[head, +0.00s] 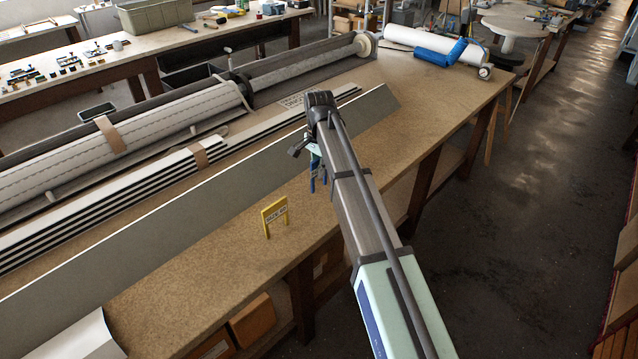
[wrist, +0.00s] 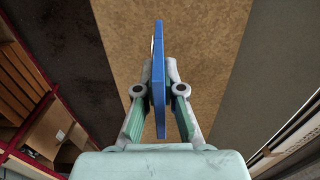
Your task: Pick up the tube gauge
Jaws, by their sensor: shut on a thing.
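A flat blue gauge (wrist: 159,65) stands edge-on between the fingers of my gripper (wrist: 160,90) in the wrist view. Both fingers press on it from either side. In the head view the blue gauge (head: 318,182) hangs from the end of my arm, with prongs pointing down. It appears to be above the bench, clear of the top. A yellow two-legged gauge (head: 275,214) with a printed label stands on the bench to the left of my gripper. The label is too small to read surely, and no label shows on the blue one.
A long grey flat profile (head: 190,205) lies along the bench (head: 420,105) behind the gauges. Striped slats (head: 110,200) and a large roller (head: 150,125) lie farther back. A white tube (head: 410,38) with a blue piece (head: 440,55) is at the far end. The bench right of my arm is clear.

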